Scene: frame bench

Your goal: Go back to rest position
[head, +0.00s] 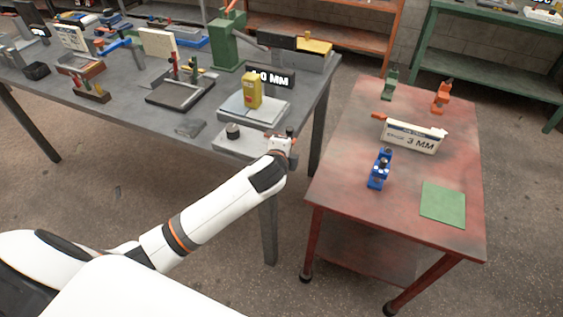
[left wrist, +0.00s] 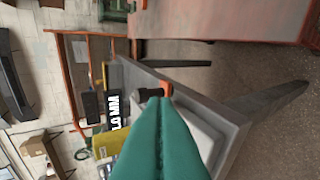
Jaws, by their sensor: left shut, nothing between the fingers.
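My left arm reaches in from the lower left in the head view. My left gripper (head: 290,135) is at the near right corner of the grey bench (head: 130,120). In the left wrist view its teal fingers (left wrist: 160,104) are pressed together with nothing between them. A small black and orange piece (left wrist: 158,92) shows just beyond the fingertips; I cannot tell if they touch. My right gripper is not in view.
A yellow block (head: 252,91) stands on a grey plate beside the "1.0 MM" sign (head: 270,79). The red table (head: 340,170) to the right holds a "3 MM" sign (head: 411,137), a blue clamp (head: 379,169) and a green mat (head: 443,204). Floor shows between the tables.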

